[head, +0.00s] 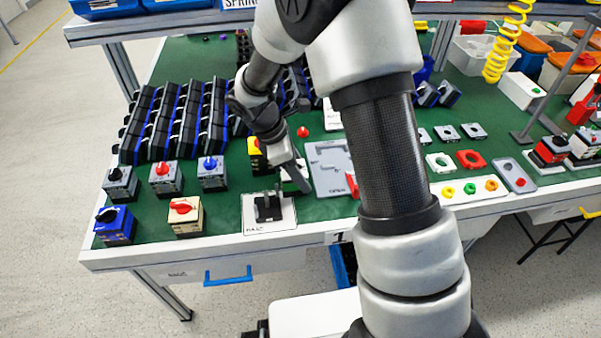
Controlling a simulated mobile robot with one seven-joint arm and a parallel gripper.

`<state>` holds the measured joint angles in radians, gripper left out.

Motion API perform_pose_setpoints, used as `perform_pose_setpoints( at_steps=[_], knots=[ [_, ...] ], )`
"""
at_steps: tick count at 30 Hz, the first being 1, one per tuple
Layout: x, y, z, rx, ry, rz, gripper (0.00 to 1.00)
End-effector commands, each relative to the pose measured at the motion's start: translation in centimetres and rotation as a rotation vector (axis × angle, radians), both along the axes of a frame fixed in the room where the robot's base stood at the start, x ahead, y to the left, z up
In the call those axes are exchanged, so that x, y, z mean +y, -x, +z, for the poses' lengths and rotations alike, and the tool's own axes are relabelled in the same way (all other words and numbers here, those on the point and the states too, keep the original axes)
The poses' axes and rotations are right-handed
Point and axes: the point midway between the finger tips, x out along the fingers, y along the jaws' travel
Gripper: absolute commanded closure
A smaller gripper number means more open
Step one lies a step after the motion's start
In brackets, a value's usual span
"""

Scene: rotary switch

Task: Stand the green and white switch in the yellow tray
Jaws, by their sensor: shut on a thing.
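My gripper (298,182) points down over the front middle of the green table, just left of a grey fixture plate. It is shut on a small white piece with a trace of green, which looks like the green and white switch (290,173); the fingers hide much of it. I cannot tell whether the switch touches the table.
A white plate with a black holder (268,208) lies at the front edge. Grey switches (165,178) and a blue one (115,224) stand to the left, before rows of black-and-blue racks (180,118). The grey fixture plate (327,165) lies right of my gripper.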

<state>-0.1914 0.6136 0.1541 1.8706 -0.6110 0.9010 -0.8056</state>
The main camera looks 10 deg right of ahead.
Motion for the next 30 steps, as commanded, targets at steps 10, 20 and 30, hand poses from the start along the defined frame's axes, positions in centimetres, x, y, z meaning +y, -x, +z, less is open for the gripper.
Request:
perform_pose_setpoints(
  at_steps=[10, 20, 30],
  knots=[
    [0.0, 0.0, -0.1, 0.0, 0.0, -0.001, 0.38],
    [0.0, 0.0, 0.0, 0.0, 0.0, -0.001, 0.31],
    [1.8, -0.1, 4.7, -0.004, -0.001, 0.002, 0.31]
  ],
)
